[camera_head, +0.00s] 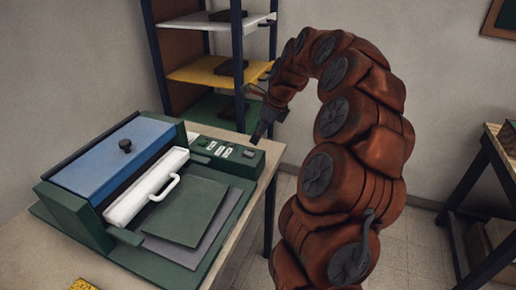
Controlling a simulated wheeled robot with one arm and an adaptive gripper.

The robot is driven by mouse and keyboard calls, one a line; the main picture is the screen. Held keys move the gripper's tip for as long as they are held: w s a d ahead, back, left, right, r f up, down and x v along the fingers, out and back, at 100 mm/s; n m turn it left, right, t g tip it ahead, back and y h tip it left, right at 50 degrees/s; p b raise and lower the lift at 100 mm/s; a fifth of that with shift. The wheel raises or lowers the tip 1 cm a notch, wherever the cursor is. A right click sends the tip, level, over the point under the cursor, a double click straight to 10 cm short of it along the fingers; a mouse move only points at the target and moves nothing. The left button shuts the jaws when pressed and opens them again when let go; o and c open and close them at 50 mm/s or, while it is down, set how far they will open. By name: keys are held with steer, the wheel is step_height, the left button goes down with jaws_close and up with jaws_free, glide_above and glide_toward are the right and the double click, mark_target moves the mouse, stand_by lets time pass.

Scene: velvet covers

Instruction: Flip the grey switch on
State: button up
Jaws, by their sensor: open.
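A green machine with a blue lid (113,155) stands on the table. Its control panel (232,148) runs along the far right side and carries several small pale controls. A small grey piece (249,154) at the panel's right end looks like the grey switch, but its position is too small to read. My gripper (259,133) is open and empty, pointing down just above and behind the panel's right end. A small gap seems to part it from the panel, though the exact distance is unclear.
A white bar with a handle (150,187) crosses the machine, with green and grey sheets (188,212) before it. A shelf rack (212,72) stands behind. A yellow item (85,284) lies at the front edge. Another table (497,160) stands at right.

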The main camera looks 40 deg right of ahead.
mark_target(249, 153)
steer(key=shift+p+x, duration=0.95)
steer(key=shift+x, duration=2.95)
jaws_close()
